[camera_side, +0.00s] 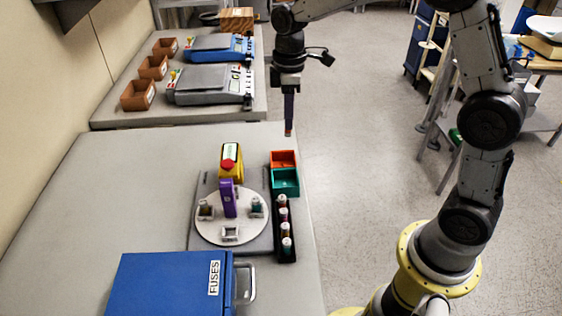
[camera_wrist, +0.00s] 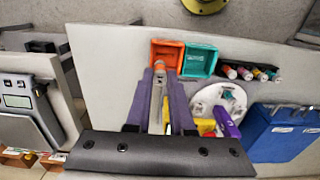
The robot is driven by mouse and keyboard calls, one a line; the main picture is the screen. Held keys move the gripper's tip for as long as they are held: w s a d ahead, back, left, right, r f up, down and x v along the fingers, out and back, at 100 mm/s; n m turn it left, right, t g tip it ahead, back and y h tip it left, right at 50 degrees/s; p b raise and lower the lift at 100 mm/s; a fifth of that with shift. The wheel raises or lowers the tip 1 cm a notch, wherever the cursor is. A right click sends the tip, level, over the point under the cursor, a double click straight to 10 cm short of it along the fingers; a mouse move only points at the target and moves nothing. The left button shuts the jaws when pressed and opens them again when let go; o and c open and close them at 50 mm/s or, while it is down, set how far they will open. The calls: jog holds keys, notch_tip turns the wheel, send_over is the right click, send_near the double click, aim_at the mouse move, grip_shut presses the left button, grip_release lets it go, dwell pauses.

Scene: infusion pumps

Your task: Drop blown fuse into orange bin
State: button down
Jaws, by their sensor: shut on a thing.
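My gripper (camera_side: 288,128) is shut on a fuse and points straight down in the side view. In the wrist view the fuse (camera_wrist: 159,67) shows as a small pale and orange-brown piece between the purple-grey fingertips (camera_wrist: 160,76); most of it is hidden. The open orange bin (camera_side: 284,159) sits at the right edge of the near table. In the side view my fingertips are above and behind it, clear of it. In the wrist view the bin (camera_wrist: 168,48) lies just beyond the fingertips and looks empty where I can see inside.
A teal bin (camera_side: 286,183) adjoins the orange one, with a rack of several fuses (camera_side: 285,228) in front. A round white turntable (camera_side: 231,236) with a purple post (camera_side: 228,198) stands left. A blue FUSES case (camera_side: 170,284) is at the front. Pumps (camera_side: 210,84) stand on the far table.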

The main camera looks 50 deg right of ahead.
aim_at(288, 135)
jog(key=shift+f, duration=3.7)
jog(key=c, duration=0.7)
grip_release()
jog(key=shift+r, duration=0.1)
notch_tip(288, 135, up, 14)
jog(key=shift+f, duration=0.15)
